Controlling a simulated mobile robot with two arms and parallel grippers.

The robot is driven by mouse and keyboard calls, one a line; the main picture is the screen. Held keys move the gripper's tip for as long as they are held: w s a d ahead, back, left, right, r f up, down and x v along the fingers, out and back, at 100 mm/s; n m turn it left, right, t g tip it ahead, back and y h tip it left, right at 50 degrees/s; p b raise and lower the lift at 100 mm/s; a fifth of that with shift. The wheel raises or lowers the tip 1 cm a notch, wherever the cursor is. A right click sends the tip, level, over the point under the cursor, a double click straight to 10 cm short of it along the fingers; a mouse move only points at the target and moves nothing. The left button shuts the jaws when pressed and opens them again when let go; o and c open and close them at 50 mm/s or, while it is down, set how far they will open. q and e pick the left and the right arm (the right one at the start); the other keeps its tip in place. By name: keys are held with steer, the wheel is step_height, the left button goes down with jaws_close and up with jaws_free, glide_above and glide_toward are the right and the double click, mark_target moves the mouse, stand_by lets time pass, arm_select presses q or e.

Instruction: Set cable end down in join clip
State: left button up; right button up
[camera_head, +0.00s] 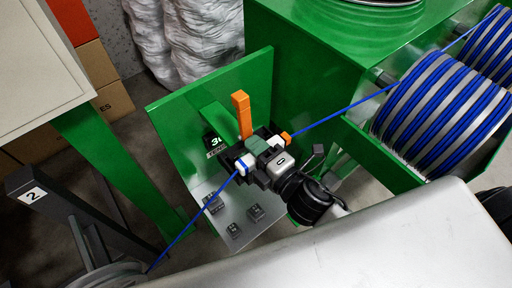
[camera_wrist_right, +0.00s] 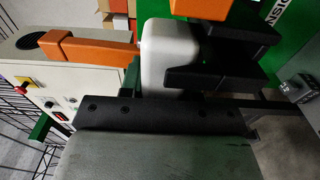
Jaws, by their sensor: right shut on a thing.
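The blue cable runs in two stretches in the head view. One stretch (camera_head: 345,106) comes from the spool to the clip's right side. The other (camera_head: 193,222) rises from the lower left to a white end piece (camera_head: 243,165) at its left. The join clip (camera_head: 259,146), greenish with an orange lever standing up (camera_head: 241,114), sits by the green panel, partly hidden by my gripper. My right gripper (camera_head: 256,164) is shut on the cable end at the clip. Its black fingers (camera_wrist_right: 218,68) and a white block (camera_wrist_right: 168,52) show in the right wrist view; the cable does not. Exact seating is hidden.
A grey plate (camera_head: 210,225) with several small dark blocks lies below the clip. A green panel (camera_head: 177,116) stands behind. Blue-and-white cable spools (camera_head: 437,120) are at right. A grey post marked 2 (camera_head: 34,195) stands at left.

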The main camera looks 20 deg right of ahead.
steer(key=shift+f, duration=0.25)
steer(key=o, duration=0.9)
steer(key=shift+w+r, duration=0.1)
steer(key=shift+o, duration=0.2)
